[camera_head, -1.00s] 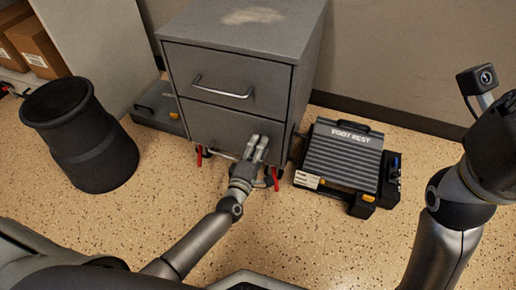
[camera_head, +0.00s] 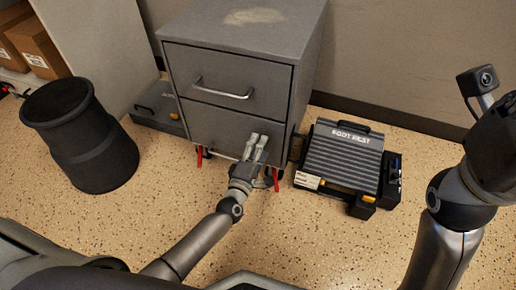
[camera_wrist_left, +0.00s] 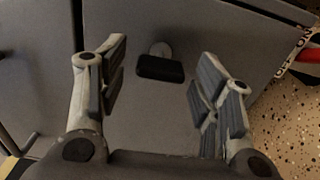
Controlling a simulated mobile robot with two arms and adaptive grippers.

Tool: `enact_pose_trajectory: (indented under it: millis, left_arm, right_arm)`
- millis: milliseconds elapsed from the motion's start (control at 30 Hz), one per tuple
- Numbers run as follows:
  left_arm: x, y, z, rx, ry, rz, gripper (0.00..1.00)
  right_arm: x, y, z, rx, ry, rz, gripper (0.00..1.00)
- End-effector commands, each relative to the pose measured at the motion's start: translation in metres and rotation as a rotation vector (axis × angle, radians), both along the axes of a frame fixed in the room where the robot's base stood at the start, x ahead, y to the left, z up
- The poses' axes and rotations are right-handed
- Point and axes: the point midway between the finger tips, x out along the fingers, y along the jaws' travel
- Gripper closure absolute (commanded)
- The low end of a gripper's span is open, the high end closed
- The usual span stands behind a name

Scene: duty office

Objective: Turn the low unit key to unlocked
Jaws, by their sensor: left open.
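The low unit (camera_head: 242,72) is a grey two-drawer cabinet on casters in the middle of the head view. Its key (camera_wrist_left: 160,66) shows in the left wrist view as a black bow in front of a round metal lock on the grey front. In the head view the key is hidden behind my left gripper (camera_head: 257,140). That gripper is close in front of the lower drawer. In the wrist view its two fingers (camera_wrist_left: 162,85) are apart, one on each side of the key, with no visible contact. My right gripper is outside the views; only its arm shows.
A black bin (camera_head: 80,135) stands to the left of the cabinet. A foot rest (camera_head: 342,160) lies on the floor to its right. A dark flat case (camera_head: 158,108) lies left behind the cabinet. Speckled floor (camera_head: 300,235) in front is clear.

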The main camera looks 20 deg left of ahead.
Motion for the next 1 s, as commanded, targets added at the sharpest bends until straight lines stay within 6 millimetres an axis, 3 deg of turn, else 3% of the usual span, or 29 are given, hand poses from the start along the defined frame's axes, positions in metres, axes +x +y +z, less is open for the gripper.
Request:
enact_pose_trajectory:
  millis: [167, 600, 1000]
  left_arm:
    - [-0.011, 0.000, -0.001, 0.000, 0.002, 0.000, 0.41]
    - [-0.069, 0.003, -0.001, 0.001, 0.001, 0.000, 0.41]
    - [-0.075, 0.003, 0.000, 0.000, 0.000, 0.000, 0.41]
  right_arm:
    - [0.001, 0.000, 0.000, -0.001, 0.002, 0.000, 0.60]
    - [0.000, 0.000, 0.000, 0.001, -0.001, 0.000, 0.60]
    - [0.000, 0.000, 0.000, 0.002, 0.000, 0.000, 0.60]
